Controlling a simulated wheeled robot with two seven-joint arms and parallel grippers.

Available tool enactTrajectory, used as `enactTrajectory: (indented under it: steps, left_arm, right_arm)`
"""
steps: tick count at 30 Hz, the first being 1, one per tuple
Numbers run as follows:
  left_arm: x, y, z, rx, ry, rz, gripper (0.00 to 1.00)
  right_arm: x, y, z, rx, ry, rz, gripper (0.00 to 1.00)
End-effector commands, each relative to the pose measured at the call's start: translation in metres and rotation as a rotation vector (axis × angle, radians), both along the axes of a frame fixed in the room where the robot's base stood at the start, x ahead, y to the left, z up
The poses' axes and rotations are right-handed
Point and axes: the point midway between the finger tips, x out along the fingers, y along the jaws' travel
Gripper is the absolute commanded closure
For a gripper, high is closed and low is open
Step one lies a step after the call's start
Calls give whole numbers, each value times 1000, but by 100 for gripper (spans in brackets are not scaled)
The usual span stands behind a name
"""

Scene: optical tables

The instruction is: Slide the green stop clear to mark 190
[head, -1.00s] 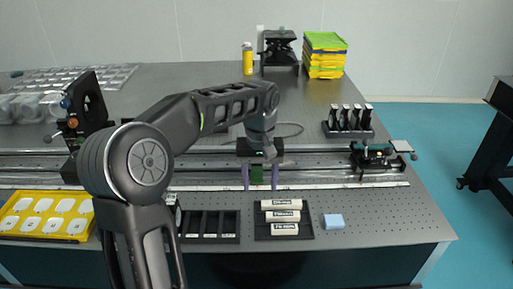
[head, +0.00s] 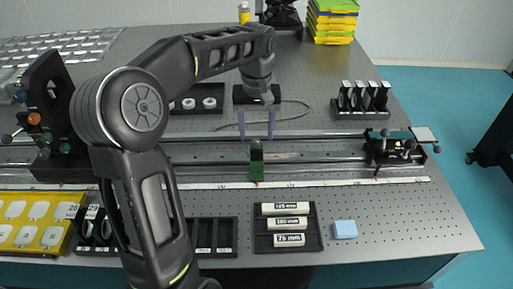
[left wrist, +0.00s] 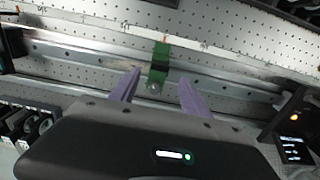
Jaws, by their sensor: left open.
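The green stop (head: 256,161) stands upright on the rail (head: 205,157), near its middle, with its lower end by the white scale strip (head: 320,184). The scale's numbers are too small to read surely. My left gripper (head: 256,131) is open and empty, behind and above the stop, its purple fingers apart and clear of it. In the left wrist view the green stop (left wrist: 159,64) shows beyond and between the open fingertips of my left gripper (left wrist: 158,78). My right gripper is not in view.
A dark mount on a carriage (head: 43,115) stands at the rail's left. Another carriage with a green top (head: 395,146) sits at its right. In front are a tray of labelled cylinders (head: 288,241) and a blue block (head: 345,229). The rail beside the stop is clear.

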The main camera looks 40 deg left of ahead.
Motion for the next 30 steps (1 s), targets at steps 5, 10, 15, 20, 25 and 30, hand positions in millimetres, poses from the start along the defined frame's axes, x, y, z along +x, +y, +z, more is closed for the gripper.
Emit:
enactTrajectory:
  steps: [5,10,15,20,25,30]
  left_arm:
    - [0,0,-9,0,2,0,45]
    - [-1,0,-31,-1,4,-1,45]
    - [-1,0,-58,-2,4,1,45]
    - [0,0,-74,0,1,0,45]
    - [0,0,-79,0,1,0,45]
    - [0,0,-79,0,0,0,46]
  right_arm:
    - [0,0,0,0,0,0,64]
    - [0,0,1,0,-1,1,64]
    - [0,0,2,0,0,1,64]
    - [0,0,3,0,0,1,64]
    - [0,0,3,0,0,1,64]
    - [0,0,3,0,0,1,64]
